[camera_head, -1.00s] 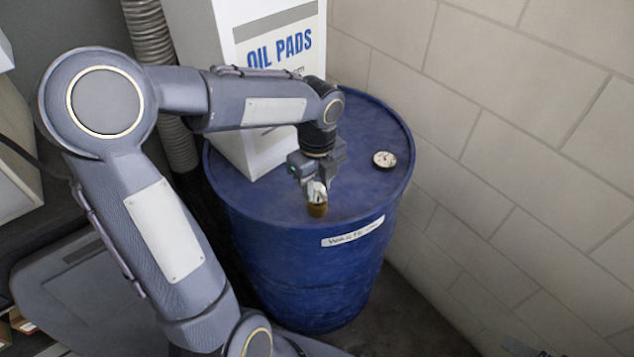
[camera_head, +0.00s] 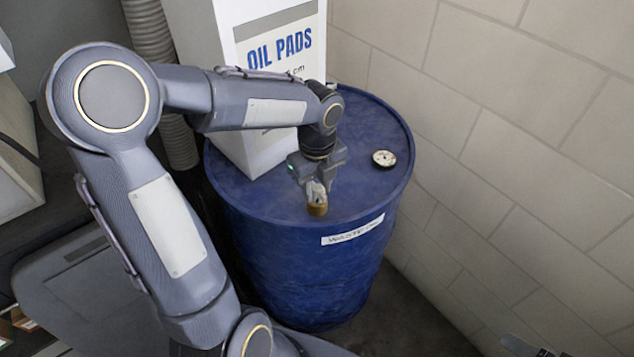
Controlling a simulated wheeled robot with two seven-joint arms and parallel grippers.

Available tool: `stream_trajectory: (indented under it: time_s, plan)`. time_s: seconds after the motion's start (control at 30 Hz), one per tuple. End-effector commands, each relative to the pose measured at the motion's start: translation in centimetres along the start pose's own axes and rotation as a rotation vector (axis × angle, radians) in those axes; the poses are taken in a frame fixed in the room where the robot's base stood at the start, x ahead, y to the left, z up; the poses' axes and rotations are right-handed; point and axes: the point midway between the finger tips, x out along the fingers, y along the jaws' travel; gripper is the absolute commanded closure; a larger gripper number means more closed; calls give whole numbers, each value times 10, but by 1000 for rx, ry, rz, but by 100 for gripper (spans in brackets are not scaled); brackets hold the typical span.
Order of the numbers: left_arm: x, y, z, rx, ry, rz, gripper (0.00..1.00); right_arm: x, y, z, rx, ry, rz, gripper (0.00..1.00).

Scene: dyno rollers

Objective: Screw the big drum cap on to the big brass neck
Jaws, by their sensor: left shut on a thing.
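The big brass neck (camera_head: 317,209) stands on the drum's top near its front edge. My left gripper (camera_head: 316,190) points down directly over the neck. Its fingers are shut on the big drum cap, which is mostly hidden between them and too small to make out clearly. The cap is at or just above the neck's top; I cannot tell whether its thread is engaged. A dark part at the bottom right edge (camera_head: 525,346) looks like my right gripper, mostly out of frame.
The blue drum (camera_head: 305,270) bears a white label. A pale round disc with dark marks (camera_head: 384,158) lies on its top at the right. A white OIL PADS box (camera_head: 240,150) stands behind the gripper. A block wall (camera_head: 510,130) rises close on the right.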

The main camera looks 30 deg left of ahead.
Motion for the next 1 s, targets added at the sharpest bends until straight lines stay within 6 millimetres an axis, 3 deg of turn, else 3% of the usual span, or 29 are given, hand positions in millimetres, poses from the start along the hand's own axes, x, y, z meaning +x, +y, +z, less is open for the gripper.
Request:
stream_trajectory:
  time_s: [0.4,1.0]
  plan:
    - [-5,1,0,537,4,3,92,-41,-18,-21,0,1,0,0]
    - [-5,1,-1,1166,3,2,92,-90,-41,-46,0,0,0,0]
